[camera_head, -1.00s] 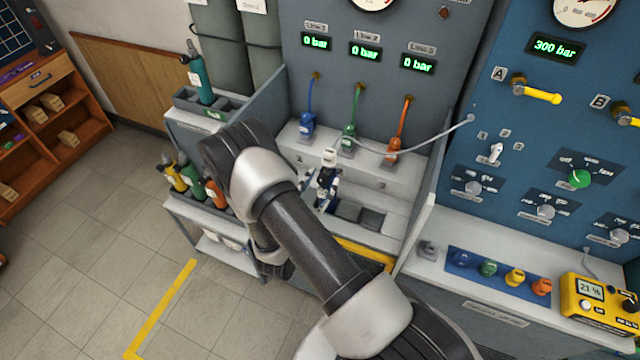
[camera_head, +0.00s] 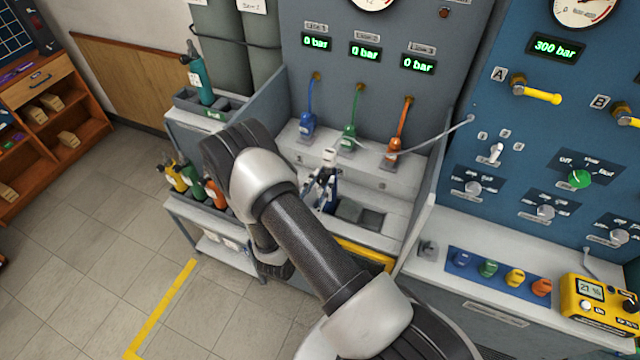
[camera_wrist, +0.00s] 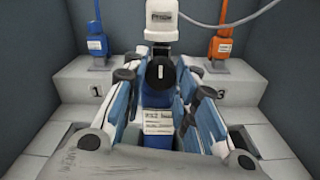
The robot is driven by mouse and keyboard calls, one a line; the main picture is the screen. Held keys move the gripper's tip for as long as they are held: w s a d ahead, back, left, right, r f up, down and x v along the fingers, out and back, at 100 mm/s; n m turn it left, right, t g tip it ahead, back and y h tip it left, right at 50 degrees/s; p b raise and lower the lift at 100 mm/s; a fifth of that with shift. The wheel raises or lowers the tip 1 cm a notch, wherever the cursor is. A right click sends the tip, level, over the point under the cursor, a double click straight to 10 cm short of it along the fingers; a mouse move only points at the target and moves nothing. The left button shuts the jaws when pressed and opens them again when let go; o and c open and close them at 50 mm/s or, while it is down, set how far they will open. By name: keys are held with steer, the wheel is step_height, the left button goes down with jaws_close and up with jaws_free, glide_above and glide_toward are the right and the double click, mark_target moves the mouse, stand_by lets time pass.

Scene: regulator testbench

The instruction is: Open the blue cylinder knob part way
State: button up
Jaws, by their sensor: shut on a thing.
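The blue cylinder (camera_wrist: 157,141) stands in the bench recess, with a white label on its front. Its round black knob (camera_wrist: 160,73) faces the wrist camera. My gripper (camera_wrist: 161,76) has its fingers on either side of the knob and is shut on it; the exact contact is partly hidden by the fingers. In the head view my gripper (camera_head: 325,181) is at the recess, and my arm covers part of this area.
A white probe (camera_wrist: 161,20) with a grey cable is just behind the knob. Blue (camera_head: 306,127), green (camera_head: 348,138) and orange (camera_head: 394,149) connectors stand on the ledge behind. Empty square slots (camera_head: 371,219) lie to the right. The line displays (camera_head: 366,51) read 0 bar.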

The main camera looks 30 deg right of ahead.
steer(key=n, duration=0.4)
steer(key=shift+n, duration=2.1)
steer(key=o, duration=1.1)
